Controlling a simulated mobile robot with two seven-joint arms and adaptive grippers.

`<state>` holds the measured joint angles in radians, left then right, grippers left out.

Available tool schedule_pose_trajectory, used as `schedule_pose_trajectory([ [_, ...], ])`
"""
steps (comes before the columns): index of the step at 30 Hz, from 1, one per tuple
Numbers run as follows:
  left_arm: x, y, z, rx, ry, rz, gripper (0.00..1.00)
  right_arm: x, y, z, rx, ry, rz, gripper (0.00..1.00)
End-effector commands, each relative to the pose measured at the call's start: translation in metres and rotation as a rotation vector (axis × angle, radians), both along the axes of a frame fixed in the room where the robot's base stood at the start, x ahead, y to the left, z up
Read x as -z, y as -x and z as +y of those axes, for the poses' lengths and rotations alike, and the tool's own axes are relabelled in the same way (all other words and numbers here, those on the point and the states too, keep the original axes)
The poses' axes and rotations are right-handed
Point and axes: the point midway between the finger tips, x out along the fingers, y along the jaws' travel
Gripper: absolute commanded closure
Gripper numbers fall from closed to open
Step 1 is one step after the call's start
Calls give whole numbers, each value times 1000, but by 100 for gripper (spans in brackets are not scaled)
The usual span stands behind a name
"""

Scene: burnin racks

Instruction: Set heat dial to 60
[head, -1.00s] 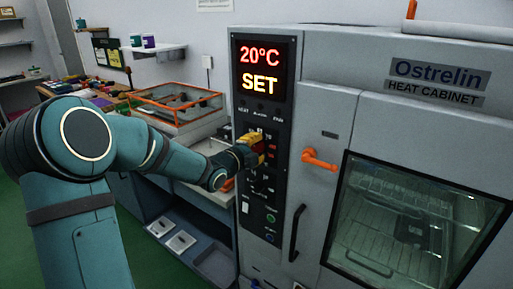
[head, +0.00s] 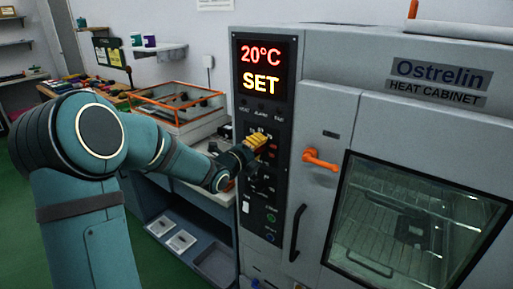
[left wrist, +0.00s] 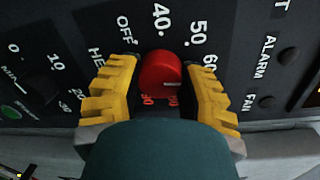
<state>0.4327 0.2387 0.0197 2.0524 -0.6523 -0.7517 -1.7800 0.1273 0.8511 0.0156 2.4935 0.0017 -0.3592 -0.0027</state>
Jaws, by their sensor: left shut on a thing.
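The heat dial (left wrist: 160,70) is a round red knob on the black control panel (left wrist: 285,25). Its white mark points right, toward the side of the 60 label (left wrist: 209,62), which the right-hand finger partly covers. OFF, 40 and 50 show above the dial, and red numbers below it are partly hidden. My left gripper (left wrist: 160,76) has its yellow fingers on both sides of the dial and is shut on it. In the head view the left gripper (head: 256,143) is at the panel and hides the dial. My right gripper is not in view.
The display (head: 262,68) reads 20°C and SET. An orange handle (head: 320,160) sits right of the panel on the heat cabinet (head: 340,110), whose glass door (head: 415,225) is shut. A bench with an orange-framed clear box (head: 178,102) stands left of the cabinet.

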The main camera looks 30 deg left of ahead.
Motion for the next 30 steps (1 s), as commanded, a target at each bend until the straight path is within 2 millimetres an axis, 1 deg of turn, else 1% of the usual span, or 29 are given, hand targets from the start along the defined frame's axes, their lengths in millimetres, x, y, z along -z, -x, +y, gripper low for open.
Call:
schedule_pose_trajectory([
  [1,-3,-1,-3,7,-2,-7,97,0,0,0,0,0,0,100],
  [9,-2,-1,-4,8,-1,-6,97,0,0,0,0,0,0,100],
  [10,-2,-1,-4,8,-1,-6,48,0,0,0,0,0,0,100],
  [12,-2,-1,-4,8,0,-5,26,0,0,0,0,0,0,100],
  [23,0,2,-1,3,0,0,26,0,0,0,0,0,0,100],
  [26,-1,11,0,2,-1,1,26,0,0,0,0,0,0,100],
  [30,-3,36,1,1,-1,-1,26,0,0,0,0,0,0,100],
])
